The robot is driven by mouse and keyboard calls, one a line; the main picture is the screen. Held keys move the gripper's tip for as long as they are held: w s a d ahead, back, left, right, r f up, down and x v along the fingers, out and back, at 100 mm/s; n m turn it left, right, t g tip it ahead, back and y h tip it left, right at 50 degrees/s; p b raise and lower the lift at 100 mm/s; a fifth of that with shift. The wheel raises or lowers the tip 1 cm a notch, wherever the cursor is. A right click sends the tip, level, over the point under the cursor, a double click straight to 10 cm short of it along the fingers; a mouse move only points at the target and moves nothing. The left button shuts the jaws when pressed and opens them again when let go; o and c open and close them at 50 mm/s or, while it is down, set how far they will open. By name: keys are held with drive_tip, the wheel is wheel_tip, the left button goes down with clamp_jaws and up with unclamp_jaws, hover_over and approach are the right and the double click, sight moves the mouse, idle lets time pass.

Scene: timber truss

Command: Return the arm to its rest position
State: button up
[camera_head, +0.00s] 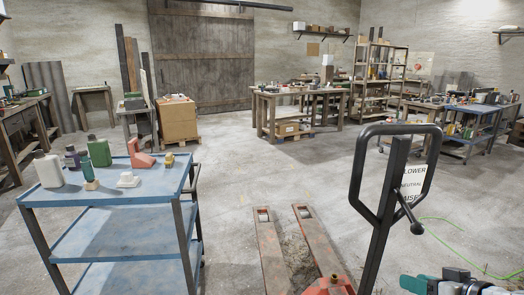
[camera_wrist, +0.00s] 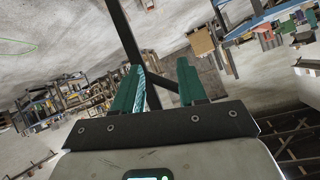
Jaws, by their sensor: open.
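In the wrist view my gripper (camera_wrist: 159,66) is open, with its two teal fingers apart and nothing held between them. A dark bar (camera_wrist: 127,38) runs across the picture behind the fingers; it looks like part of the pallet jack handle, and I cannot tell how far off it is. In the head view teal fingers and part of my arm show at the bottom right corner (camera_head: 412,284), to the right of the pallet jack handle. The rest of the arm is out of view.
The black handle of the pallet jack (camera_head: 385,190) stands close in front, its orange forks (camera_head: 268,245) on the floor. A blue cart (camera_head: 110,203) with bottles stands at left. Workbenches (camera_head: 300,95) and shelves (camera_head: 378,62) stand farther back.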

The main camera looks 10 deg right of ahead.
drive_tip(key=s+a+f+g, duration=0.3)
drive_tip(key=s+a+f, duration=0.2)
drive_tip(key=s+f, duration=0.25)
drive_tip(key=s+a+f+g, duration=0.3)
drive_tip(key=s+a+f, duration=0.35)
drive_tip(key=f, duration=0.25)
drive_tip(key=s+f+g+h, duration=0.2)
drive_tip(key=s+f+g, duration=0.2)
drive_tip(key=s, duration=1)
drive_tip(key=shift+s+a+f+n+p, duration=0.2)
drive_tip(key=shift+a+f+n+p, duration=0.1)
drive_tip(key=shift+f+n, duration=0.15)
